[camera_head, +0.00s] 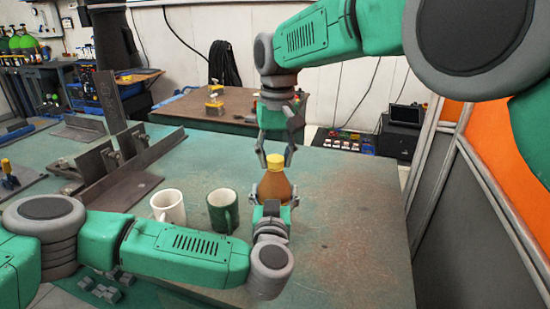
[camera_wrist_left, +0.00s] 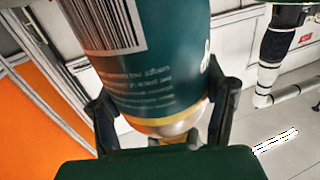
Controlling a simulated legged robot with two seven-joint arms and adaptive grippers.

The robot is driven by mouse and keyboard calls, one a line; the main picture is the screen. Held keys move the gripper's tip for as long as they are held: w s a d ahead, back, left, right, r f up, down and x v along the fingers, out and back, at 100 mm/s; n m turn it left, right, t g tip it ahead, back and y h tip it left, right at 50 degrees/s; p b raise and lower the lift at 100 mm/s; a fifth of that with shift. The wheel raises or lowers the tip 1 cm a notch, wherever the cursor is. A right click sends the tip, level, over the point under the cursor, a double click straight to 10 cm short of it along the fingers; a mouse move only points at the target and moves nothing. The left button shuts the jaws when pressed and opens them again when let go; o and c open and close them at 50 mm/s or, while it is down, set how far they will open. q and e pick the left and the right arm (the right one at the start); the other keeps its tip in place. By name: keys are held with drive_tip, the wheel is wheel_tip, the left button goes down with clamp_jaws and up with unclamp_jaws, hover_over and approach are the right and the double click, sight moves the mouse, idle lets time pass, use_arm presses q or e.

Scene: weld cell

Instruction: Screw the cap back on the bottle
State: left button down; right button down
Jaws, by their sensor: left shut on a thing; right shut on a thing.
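The brown bottle (camera_head: 275,187) stands upright over the green table, with the yellow cap (camera_head: 275,161) at the top of its neck. I cannot tell whether the cap is threaded on. My left gripper (camera_head: 270,207) is shut on the bottle's lower body, from the near side. In the left wrist view the bottle (camera_wrist_left: 150,70) shows a dark green label with a barcode, between the fingers of my left gripper (camera_wrist_left: 165,122). My right gripper (camera_head: 276,155) points down from above, its fingers shut on either side of the cap.
A white mug (camera_head: 167,207) and a green mug (camera_head: 221,213) stand left of the bottle. Steel plates and angle pieces (camera_head: 120,155) lie farther left. The table right of the bottle (camera_head: 355,215) is clear. An orange and grey panel (camera_head: 500,160) stands beyond its right side.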

drive_tip(key=c, duration=1.1)
unclamp_jaws()
drive_tip(key=shift+w+a+r, duration=0.1)
drive_tip(key=shift+a, duration=0.05)
drive_tip(key=shift+d+r, duration=0.2)
drive_tip(key=shift+r, duration=2)
drive_tip(key=shift+c, duration=0.5)
drive_tip(key=n, duration=0.3)
drive_tip(key=r+n, duration=0.1)
drive_tip(key=n, duration=0.1)
drive_tip(key=shift+a, duration=0.3)
drive_tip(key=n, duration=0.2)
drive_tip(key=r+n, duration=0.1)
drive_tip(key=n, duration=0.1)
drive_tip(key=shift+r, duration=0.15)
drive_tip(key=n, duration=0.1)
drive_tip(key=r+n, duration=0.1)
drive_tip(key=n, duration=0.1)
drive_tip(key=shift+w+d+r, duration=0.1)
drive_tip(key=shift+w+d, duration=0.05)
drive_tip(key=shift+d, duration=0.2)
